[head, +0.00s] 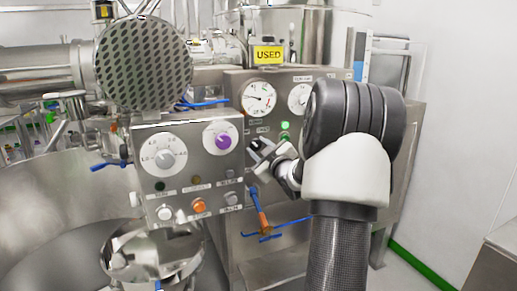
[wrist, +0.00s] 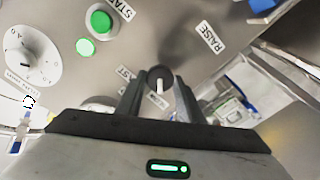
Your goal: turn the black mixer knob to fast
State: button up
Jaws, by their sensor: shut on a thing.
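The black mixer knob (wrist: 160,74) is round and dark with a white pointer bar, on the steel control panel in the wrist view. The white bar points down in the picture, towards my gripper. My gripper (wrist: 158,88) is shut on the knob, with one dark finger on each side. In the head view, my gripper (head: 262,156) is at the right control panel, below the lit green lamp. There the fingers and wrist mostly hide the knob. I cannot read the setting marks around it.
In the head view, the left panel (head: 187,185) carries a purple knob (head: 223,141) and a white dial (head: 163,156). An orange-handled valve (head: 261,216) hangs below my gripper.

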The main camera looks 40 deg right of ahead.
jog(key=m+p, duration=0.1)
jog(key=m, duration=0.3)
jog(key=shift+m, duration=0.4)
jog(key=m+p, duration=0.1)
jog(key=m, duration=0.3)
jog(key=shift+p, duration=0.4)
jog(key=m+p, duration=0.2)
jog(key=m, duration=0.3)
jog(key=shift+m+p, duration=0.85)
jog(key=shift+m, duration=1.15)
jog(key=shift+f, duration=0.1)
jog(key=o, duration=1.1)
